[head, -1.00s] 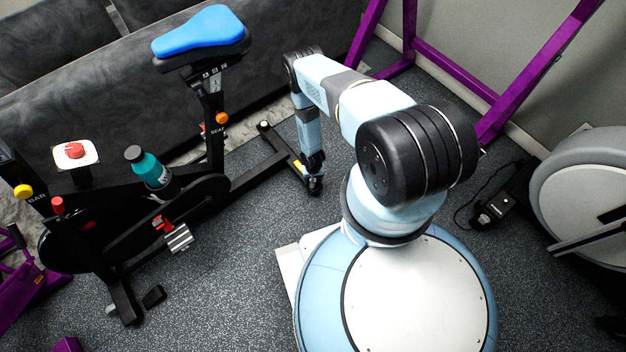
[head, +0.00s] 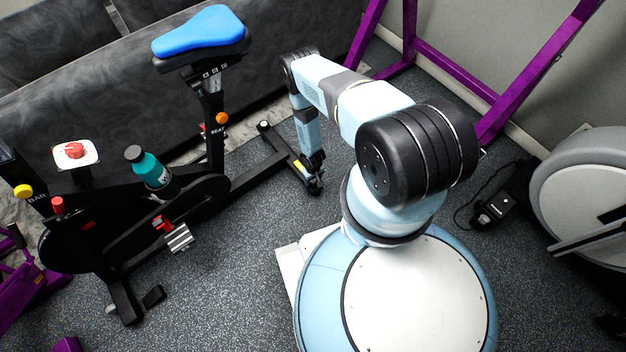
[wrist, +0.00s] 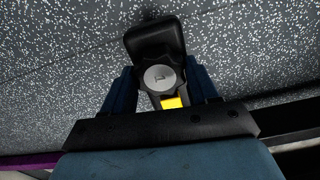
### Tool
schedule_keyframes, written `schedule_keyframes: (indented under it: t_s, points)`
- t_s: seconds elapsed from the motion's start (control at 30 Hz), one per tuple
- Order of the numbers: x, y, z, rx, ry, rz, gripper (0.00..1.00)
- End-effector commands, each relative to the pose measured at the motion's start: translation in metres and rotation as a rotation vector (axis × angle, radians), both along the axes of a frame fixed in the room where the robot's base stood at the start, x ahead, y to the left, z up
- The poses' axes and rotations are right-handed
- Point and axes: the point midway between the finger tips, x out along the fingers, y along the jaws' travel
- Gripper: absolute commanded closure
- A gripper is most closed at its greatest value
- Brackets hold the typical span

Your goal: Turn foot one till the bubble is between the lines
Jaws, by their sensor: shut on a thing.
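Foot one is a dark knob with a silver disc (wrist: 159,78) that bears a mark like a "1". It sits at the end of the exercise bike's black rear floor bar (head: 255,174). My gripper (wrist: 160,84) has its two fingers closed on the knob's left and right sides. In the head view my gripper (head: 315,186) points down at the near end of that bar and hides the foot. A yellow piece (wrist: 173,102) shows just below the knob, and a yellow patch also shows beside the gripper in the head view. No bubble or lines can be made out.
The exercise bike (head: 190,190) has a blue saddle (head: 198,30) and a teal bottle (head: 151,169). A purple frame (head: 455,72) stands behind my arm. A grey machine (head: 585,190) is at the right. Speckled floor (head: 235,260) is clear between bike and base.

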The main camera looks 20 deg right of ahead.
Motion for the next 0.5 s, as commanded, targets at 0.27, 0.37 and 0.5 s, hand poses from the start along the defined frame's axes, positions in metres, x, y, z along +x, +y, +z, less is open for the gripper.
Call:
schedule_keyframes:
  t_s: [0.27, 0.37, 0.5]
  points:
    - [0.0004, 0.0002, 0.0000, 0.000, -0.001, -0.001, 0.35]
    - [0.0003, 0.0002, 0.0000, 0.000, -0.001, -0.001, 0.26]
    - [0.0002, 0.0001, 0.0000, 0.000, 0.000, -0.001, 0.16]
